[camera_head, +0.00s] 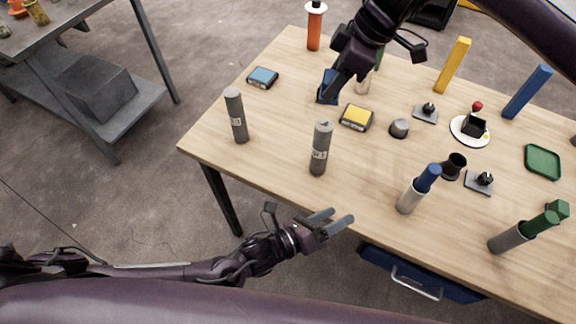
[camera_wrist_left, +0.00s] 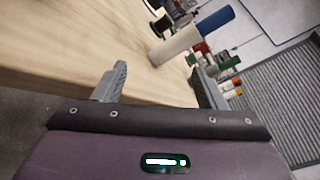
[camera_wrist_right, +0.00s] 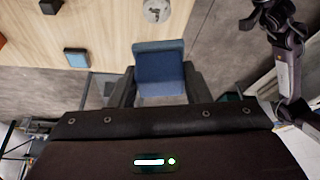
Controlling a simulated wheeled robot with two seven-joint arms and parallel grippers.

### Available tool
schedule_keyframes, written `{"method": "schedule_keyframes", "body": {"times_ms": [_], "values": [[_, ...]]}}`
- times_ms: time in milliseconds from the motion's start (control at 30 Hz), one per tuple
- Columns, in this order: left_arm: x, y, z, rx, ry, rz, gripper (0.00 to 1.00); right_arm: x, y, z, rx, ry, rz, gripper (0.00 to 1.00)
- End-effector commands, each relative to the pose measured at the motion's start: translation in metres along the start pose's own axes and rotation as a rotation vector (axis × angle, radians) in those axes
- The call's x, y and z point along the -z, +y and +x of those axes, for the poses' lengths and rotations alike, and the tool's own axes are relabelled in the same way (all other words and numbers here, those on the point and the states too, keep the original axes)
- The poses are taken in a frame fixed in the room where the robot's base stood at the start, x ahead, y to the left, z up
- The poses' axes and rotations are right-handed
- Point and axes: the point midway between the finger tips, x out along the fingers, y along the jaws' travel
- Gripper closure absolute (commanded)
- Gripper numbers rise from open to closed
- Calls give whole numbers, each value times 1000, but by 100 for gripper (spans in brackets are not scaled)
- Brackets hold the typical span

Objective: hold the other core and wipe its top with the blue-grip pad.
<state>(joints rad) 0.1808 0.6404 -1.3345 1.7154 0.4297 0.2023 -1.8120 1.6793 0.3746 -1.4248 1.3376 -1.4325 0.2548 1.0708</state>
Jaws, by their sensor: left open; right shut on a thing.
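The blue grip also shows in the head view (camera_head: 327,86); the pad's underside is hidden. A round grey top (camera_wrist_right: 157,10), seemingly a core, shows beyond the pad in the right wrist view. My left gripper (camera_head: 335,223) is open and empty, off the table's front edge.
A blue-topped box (camera_head: 262,77) and a yellow-topped box (camera_head: 357,118) lie near the cores. Bare table (camera_head: 270,140) lies between the cores.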

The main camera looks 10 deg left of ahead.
Motion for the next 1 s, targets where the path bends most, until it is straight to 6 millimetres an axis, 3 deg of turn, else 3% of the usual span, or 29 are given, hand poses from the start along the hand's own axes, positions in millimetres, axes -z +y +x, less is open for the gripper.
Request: {"method": "schedule_keyframes", "body": {"times_ms": [33, 200, 367, 500, 633, 1000], "values": [[-23, 18, -5, -12, -20, 134, 35, 0, 0, 0, 0, 0, 0, 82], [-86, 56, -21, -37, -72, 540, 35, 0, 0, 0, 0, 0, 0, 82], [-122, 73, -31, -55, -95, 770, 35, 0, 0, 0, 0, 0, 0, 82], [-134, 78, -32, -62, -104, 847, 35, 0, 0, 0, 0, 0, 0, 82], [-137, 78, -20, -61, -106, 857, 35, 0, 0, 0, 0, 0, 0, 82], [-144, 78, 49, -61, -106, 853, 35, 0, 0, 0, 0, 0, 0, 82]]}}
